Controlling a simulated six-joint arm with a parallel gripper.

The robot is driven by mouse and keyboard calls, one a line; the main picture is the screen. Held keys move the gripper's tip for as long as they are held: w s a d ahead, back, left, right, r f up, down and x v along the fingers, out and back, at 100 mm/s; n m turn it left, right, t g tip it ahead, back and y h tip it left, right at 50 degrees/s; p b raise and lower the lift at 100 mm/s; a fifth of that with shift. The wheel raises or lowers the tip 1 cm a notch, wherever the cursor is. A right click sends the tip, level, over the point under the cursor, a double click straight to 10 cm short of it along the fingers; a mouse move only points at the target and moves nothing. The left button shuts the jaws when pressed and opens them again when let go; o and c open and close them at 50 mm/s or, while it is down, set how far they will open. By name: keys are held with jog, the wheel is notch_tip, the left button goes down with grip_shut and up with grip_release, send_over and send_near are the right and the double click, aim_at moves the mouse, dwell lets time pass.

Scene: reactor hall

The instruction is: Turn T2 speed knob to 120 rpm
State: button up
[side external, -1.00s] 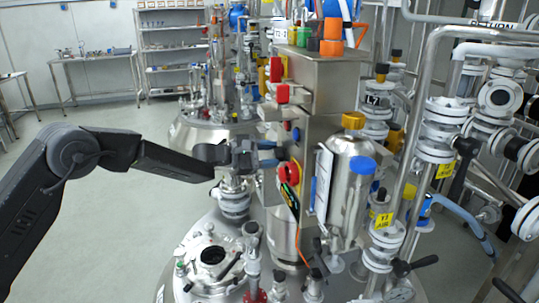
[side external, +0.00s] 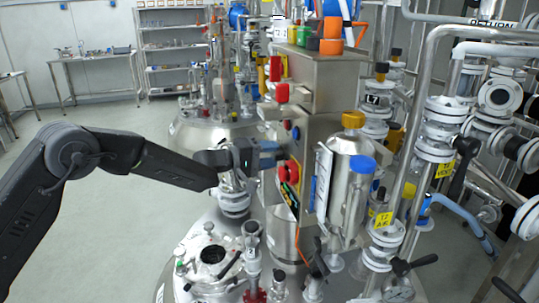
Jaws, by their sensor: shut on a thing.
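The T2 control box is the steel cabinet (side external: 322,130) above the near vessel, with its control face turned left toward my arm. My gripper (side external: 277,154) is at that face, between a blue button (side external: 296,133) above and a red mushroom button (side external: 288,171) below. Its jaws are shut at the face, on what looks like the speed knob. The jaws hide the knob, so its pointer and scale cannot be read.
A steel cylinder (side external: 350,185) with yellow and blue caps stands right of the box. Pipes and valves (side external: 438,140) fill the right side. The vessel lid (side external: 200,240) with fittings lies below my gripper. Open floor (side external: 110,120) is at the left.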

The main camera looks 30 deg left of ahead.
jog(key=m, duration=0.5)
jog(key=shift+f+t, duration=0.1)
jog(key=shift+t, duration=0.2)
jog(key=shift+m, duration=0.3)
jog(key=o, duration=0.9)
jog(key=v, duration=1.3)
jog(key=shift+s+a+f, duration=0.1)
jog(key=shift+s+a, duration=0.2)
